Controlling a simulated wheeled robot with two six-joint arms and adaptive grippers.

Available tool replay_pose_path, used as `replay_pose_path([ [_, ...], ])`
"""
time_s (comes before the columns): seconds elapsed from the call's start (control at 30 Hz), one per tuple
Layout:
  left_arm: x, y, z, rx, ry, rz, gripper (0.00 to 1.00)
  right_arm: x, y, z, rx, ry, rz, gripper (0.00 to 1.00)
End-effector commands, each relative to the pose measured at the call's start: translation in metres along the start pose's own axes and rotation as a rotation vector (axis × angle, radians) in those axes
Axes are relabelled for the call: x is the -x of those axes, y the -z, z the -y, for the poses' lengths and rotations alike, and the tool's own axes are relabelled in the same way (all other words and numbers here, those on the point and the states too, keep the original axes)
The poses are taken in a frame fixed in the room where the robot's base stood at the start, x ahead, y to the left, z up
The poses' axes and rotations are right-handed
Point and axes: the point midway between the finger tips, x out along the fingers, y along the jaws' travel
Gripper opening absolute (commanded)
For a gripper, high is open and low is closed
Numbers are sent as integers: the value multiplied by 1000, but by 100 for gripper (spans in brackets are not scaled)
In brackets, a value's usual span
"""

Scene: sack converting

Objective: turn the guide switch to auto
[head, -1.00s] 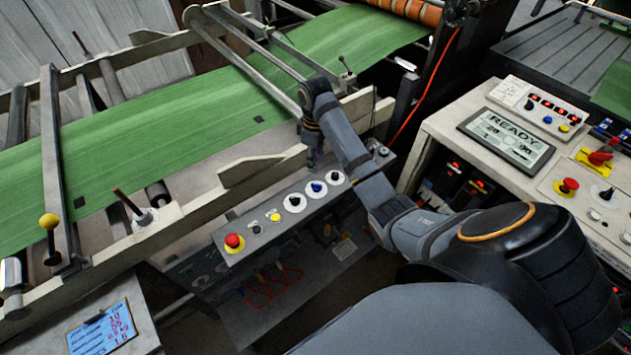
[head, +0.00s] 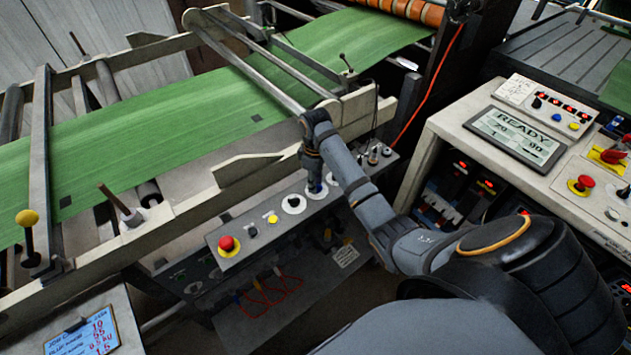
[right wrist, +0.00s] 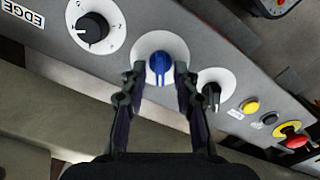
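A grey control panel (head: 248,248) on the machine's side carries a row of round switches. In the right wrist view, a blue knob (right wrist: 158,66) on a white disc stands between my right gripper's (right wrist: 159,76) two fingertips. The fingers are open, one on each side of the knob; I cannot tell whether they touch it. In the head view, my right gripper (head: 315,184) covers the blue knob. A black knob (right wrist: 211,92) sits to its right and a black dial (right wrist: 93,28) to its left in the wrist view. No readable label marks the guide switch. My left gripper is out of view.
A red stop button (head: 228,245) and a yellow button (head: 272,218) sit on the same panel. The frame rail (head: 180,225) and green web (head: 160,120) run behind it. A console with a READY screen (head: 515,137) stands at right.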

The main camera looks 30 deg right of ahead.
Motion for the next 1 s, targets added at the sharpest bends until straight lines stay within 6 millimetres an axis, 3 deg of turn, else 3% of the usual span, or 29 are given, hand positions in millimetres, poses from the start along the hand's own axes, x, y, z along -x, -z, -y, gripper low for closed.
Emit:
replay_pose_path([
  [0.03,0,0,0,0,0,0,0,0,0,0,0,0,0,20],
  [0.2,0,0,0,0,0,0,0,0,0,0,0,0,0,0],
  [0.57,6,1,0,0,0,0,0,2,0,0,-19,0,0,0],
  [0.77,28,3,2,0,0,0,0,7,-1,0,-103,2,2,0],
  [1.0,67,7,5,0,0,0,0,9,-1,0,-298,3,3,0],
])
